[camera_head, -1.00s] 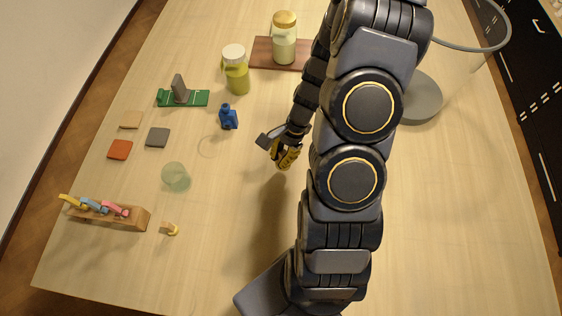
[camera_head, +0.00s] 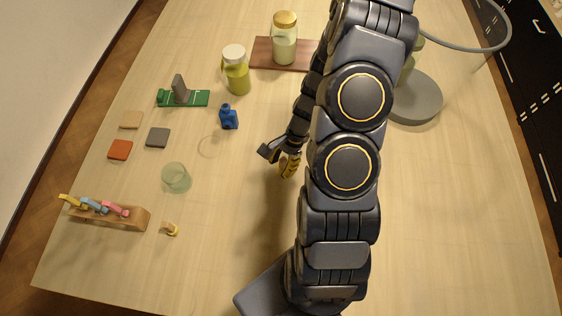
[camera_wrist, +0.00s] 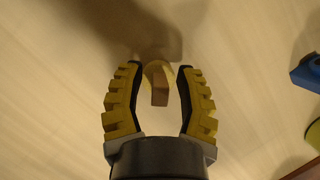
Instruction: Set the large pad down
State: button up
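My gripper (camera_head: 290,165) is at the middle of the table in the head view, partly behind my own arm. In the wrist view its yellow-and-black fingers (camera_wrist: 159,67) curve in around the large pad (camera_wrist: 159,92). The pad shows a tan block and a rounded pale-yellow part. The yellow part spans the space at the fingertips, and gaps show beside the tan block. The pad cannot be made out in the head view. Its height above the table is hard to judge.
A blue bottle (camera_head: 229,118) stands left of my gripper, with a yellow-green jar (camera_head: 237,75) behind it. A clear cup (camera_head: 176,177), a small wood-and-yellow piece (camera_head: 171,230) and a wooden rack (camera_head: 105,215) are further left. Bare table lies around my gripper.

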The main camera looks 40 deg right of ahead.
jog(key=shift+r, duration=0.1)
jog(key=v, duration=1.1)
jog(key=s+a+r+n+g+h, duration=0.2)
jog(key=s+a+r+n, duration=0.1)
jog(key=a+r+n, duration=0.8)
jog(key=s+a+r+n+h, duration=0.2)
jog(key=s+a+r+n, duration=0.3)
jog(key=s+r+n, duration=0.2)
jog(key=s, duration=0.2)
jog(key=shift+s+a+h, duration=0.25)
jog(key=shift+s+h, duration=0.05)
jog(key=shift+h, duration=0.1)
jog(key=shift+r, duration=0.15)
